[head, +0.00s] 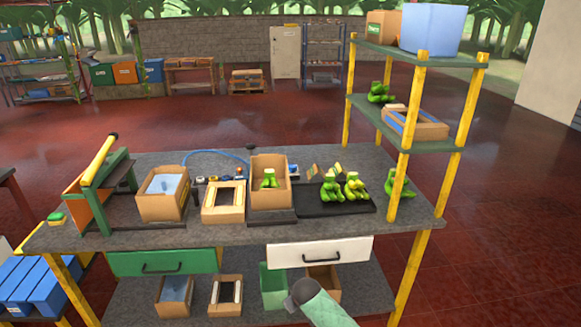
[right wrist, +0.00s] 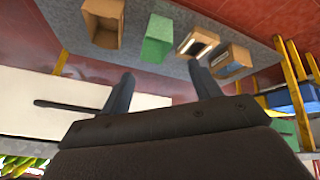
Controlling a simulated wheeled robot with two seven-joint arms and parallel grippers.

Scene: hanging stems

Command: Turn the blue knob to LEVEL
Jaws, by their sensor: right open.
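I cannot make out the blue knob for certain. Among several small items at the back of the bench (head: 130,240), a small blue-and-white item (head: 293,170) sits right of the open carton, too small to tell whether it is a knob. No LEVEL marking is readable. My right arm comes in from the bottom in the head view, its end low in front of the white drawer (head: 320,252). In the right wrist view my right gripper (right wrist: 163,88) is open and empty, its fingers apart near the white drawer front (right wrist: 75,92). My left gripper is out of view.
Cartons (head: 162,194), a black tray (head: 335,201) with green bananas and a green-yellow press (head: 98,190) crowd the bench. A yellow-post shelf (head: 412,110) rises at right. The lower shelf holds a green bin (head: 273,286) and boxes, also in the right wrist view (right wrist: 157,42).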

